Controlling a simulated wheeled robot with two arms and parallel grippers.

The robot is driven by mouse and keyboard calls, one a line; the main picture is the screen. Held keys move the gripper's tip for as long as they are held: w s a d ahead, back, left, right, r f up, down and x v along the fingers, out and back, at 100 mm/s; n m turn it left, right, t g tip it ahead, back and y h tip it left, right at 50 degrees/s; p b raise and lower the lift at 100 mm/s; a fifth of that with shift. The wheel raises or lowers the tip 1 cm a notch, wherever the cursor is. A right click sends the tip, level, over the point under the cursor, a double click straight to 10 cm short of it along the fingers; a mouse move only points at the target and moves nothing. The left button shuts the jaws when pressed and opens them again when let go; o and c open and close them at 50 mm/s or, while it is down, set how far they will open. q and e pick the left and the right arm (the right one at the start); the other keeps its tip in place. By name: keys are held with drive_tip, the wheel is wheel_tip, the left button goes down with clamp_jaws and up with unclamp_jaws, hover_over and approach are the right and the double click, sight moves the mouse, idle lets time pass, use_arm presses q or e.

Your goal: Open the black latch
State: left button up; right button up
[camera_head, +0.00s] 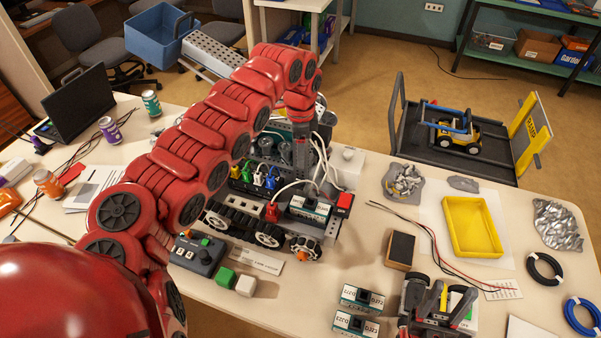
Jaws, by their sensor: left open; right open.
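I cannot make out the black latch for certain; small dark parts around the box and cables are hard to tell apart. My red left arm reaches over the machine from the left and bends down at its end. My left gripper (301,158) points down, open, among the machine's upper parts and cables. Its fingertips are partly lost against grey parts, and I cannot tell whether they touch anything.
A control box (196,252) and green and white cubes (225,277) lie in front of the machine. Wires cross the right side.

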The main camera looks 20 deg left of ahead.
use_arm(q)
wheel_tip(320, 180, up, 7)
drive_tip(key=b, duration=0.1)
drive_tip(key=shift+f, duration=0.1)
idle(0.5)
